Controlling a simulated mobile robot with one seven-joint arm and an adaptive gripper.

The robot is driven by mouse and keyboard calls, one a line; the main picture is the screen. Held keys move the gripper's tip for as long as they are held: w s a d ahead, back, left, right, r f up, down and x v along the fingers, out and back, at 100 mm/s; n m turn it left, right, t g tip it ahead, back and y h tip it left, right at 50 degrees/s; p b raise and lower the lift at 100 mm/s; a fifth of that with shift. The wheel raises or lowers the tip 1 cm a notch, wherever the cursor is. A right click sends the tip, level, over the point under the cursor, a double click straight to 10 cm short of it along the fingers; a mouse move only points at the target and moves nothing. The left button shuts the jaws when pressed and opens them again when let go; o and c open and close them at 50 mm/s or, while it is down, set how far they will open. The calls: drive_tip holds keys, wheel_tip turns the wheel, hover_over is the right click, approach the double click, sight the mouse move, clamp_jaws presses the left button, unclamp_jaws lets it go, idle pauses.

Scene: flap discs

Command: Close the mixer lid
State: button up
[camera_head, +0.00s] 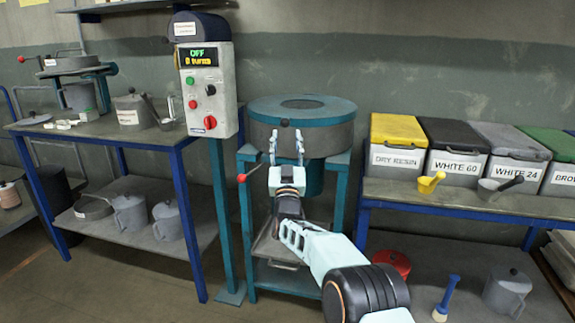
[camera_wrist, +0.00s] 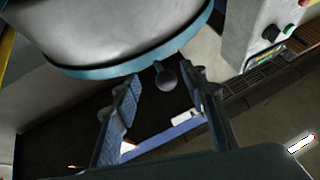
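The mixer (camera_head: 325,135) is a grey drum in a teal frame. Its round lid (camera_head: 330,108), teal with a dark centre, lies level across the top, and I see no clear gap under it. A small dark ball knob (camera_head: 284,123) sticks out at the front rim. In the wrist view the knob (camera_wrist: 166,77) hangs below the teal rim (camera_wrist: 140,62), between my fingertips. My gripper (camera_head: 286,147) is open and empty, pointing up in front of the drum, with its fingers (camera_wrist: 164,88) apart on either side of the knob. Contact with the knob is not visible.
A control box (camera_head: 208,90) reading OFF stands on a post left of the mixer. A red-knobbed lever (camera_head: 242,178) juts out at the left of the frame. Labelled bins (camera_head: 398,160) and scoops (camera_head: 430,182) fill the right bench. A pot (camera_head: 130,110) stands on the left bench.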

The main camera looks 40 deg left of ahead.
drive_tip(key=v, duration=0.8)
drive_tip(key=shift+d+f, duration=0.2)
drive_tip(key=shift+d, duration=0.05)
drive_tip(key=shift+s, duration=0.1)
